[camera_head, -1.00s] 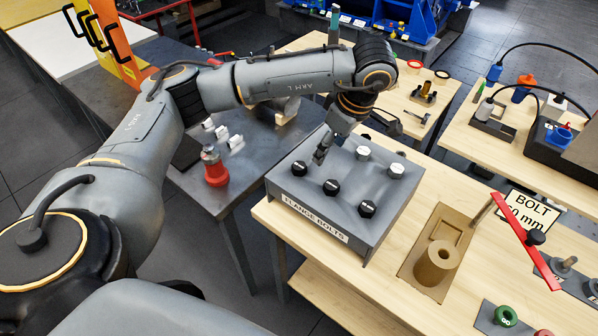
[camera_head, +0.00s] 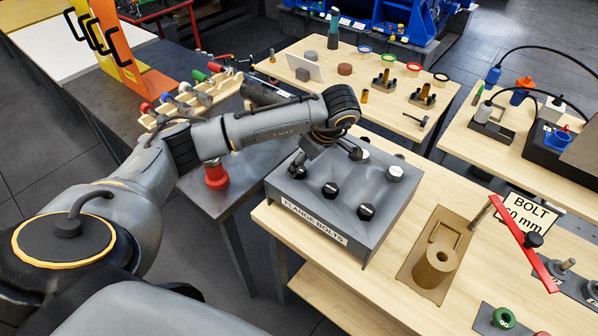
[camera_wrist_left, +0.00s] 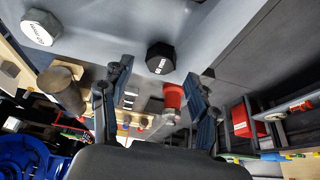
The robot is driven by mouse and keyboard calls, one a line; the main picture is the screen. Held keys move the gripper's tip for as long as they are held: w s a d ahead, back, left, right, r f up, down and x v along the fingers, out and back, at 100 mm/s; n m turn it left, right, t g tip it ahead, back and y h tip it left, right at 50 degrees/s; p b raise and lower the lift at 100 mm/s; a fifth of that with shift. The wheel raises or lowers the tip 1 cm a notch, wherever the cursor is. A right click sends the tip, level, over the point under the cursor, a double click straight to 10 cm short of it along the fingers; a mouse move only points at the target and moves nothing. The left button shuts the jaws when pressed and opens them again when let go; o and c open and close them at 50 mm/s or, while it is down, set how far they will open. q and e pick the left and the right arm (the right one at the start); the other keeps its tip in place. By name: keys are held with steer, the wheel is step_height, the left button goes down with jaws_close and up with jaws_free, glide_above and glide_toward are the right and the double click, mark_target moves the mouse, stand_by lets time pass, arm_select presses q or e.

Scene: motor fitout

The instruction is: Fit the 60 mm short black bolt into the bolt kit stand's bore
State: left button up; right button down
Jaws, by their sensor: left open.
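A grey box labelled "FLANGE BOLTS" (camera_head: 312,217) holds black-headed bolts, two of them plain to see, a nearer one (camera_head: 366,212) and one to its left (camera_head: 330,189), and white-headed bolts (camera_head: 395,173). The bolt lengths are too small to read. My left gripper (camera_head: 326,162) is open and low over the box's back left. In the left wrist view a black bolt head (camera_wrist_left: 160,57) shows just past and between the parted fingertips (camera_wrist_left: 158,75), apart from both. A tan stand with a round bore (camera_head: 437,263) is right of the box. My right gripper is not in view.
A red bar (camera_head: 525,240) crosses a sign reading "BOLT" (camera_head: 533,207) at the right. A green ring (camera_head: 505,317) lies at the front right. A red cylinder (camera_head: 216,177) stands on the dark table left of the box. Bare wood separates box and tan stand.

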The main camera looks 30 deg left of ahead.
arm_select(q)
steer(key=shift+x, duration=1.35)
steer(key=shift+r, duration=0.1)
jaws_close()
